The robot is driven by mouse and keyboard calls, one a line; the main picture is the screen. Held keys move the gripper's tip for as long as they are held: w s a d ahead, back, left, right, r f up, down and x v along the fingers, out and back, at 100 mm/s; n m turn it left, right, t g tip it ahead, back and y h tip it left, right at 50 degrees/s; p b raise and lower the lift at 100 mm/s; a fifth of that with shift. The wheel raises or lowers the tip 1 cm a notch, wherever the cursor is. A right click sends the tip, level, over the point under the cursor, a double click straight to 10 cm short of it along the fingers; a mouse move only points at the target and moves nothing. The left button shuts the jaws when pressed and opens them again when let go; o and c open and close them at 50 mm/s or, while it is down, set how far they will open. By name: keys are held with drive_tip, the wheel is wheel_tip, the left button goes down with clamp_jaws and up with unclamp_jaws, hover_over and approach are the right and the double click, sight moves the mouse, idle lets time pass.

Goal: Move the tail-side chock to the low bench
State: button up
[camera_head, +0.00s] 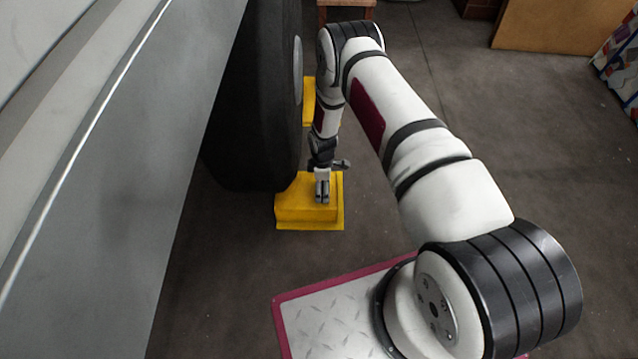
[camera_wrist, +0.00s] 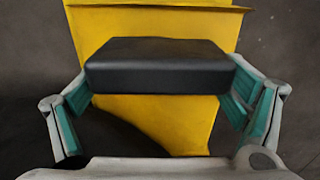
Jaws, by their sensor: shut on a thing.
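A yellow chock (camera_head: 308,211) is on the floor against the near side of the dark tyre (camera_head: 262,100). My gripper (camera_head: 322,190) is down at its top, and its jaws are shut on it. In the wrist view my gripper (camera_wrist: 160,88) has its teal-padded fingers on both ends of a black block (camera_wrist: 160,66) on the yellow chock (camera_wrist: 160,22). A second yellow chock (camera_head: 308,102) stands at the far side of the tyre, partly hidden by my arm. A wooden piece (camera_head: 346,10), perhaps the low bench, shows at the top edge, mostly cut off.
A grey vehicle body (camera_head: 120,150) fills the left side, close to the tyre. A tan box or panel (camera_head: 560,35) is at the back right, with a patterned stack (camera_head: 620,60) at the right edge. The grey floor right of my arm is clear.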

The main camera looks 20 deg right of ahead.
drive_tip(key=s+d, duration=0.2)
drive_tip(key=d, duration=0.5)
drive_tip(key=s+d+r, duration=0.1)
drive_tip(key=s+d, duration=0.1)
drive_tip(key=d, duration=0.6)
drive_tip(key=shift+s, duration=0.4)
idle(1.4)
drive_tip(key=shift+r, duration=0.15)
wheel_tip(320, 180, up, 15)
drive_tip(key=p, duration=1)
idle(0.6)
